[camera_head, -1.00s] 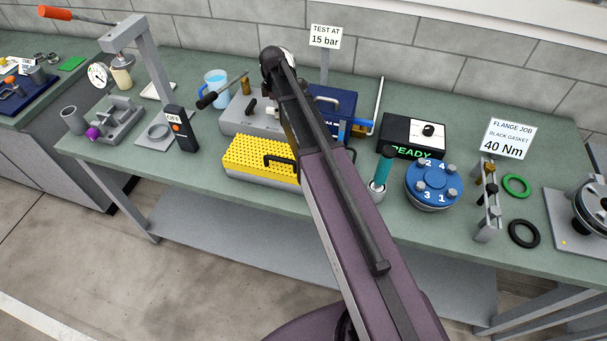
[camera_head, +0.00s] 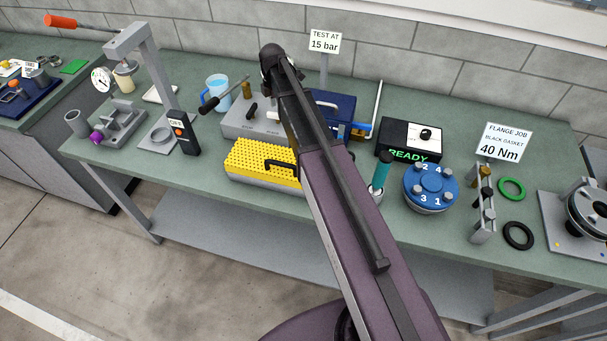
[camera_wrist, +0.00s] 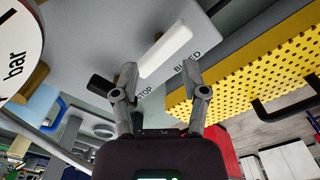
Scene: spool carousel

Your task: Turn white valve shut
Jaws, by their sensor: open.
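The white valve handle (camera_wrist: 166,52) shows in the wrist view as a white bar slanting across the grey block (camera_wrist: 225,35), beside the printed word BLEED. My gripper (camera_wrist: 161,74) is open, and the near end of the white bar appears between its fingertips. I cannot tell whether either finger touches it. A black handle (camera_wrist: 112,88) lies to the left, by the word STOP, partly behind the left finger.
A yellow perforated box (camera_head: 258,158) with a black handle stands in front of the block; it also fills the wrist view's right side (camera_wrist: 262,62). A dial marked bar (camera_wrist: 18,45) is close at upper left. A blue box (camera_head: 335,105) stands right of the block.

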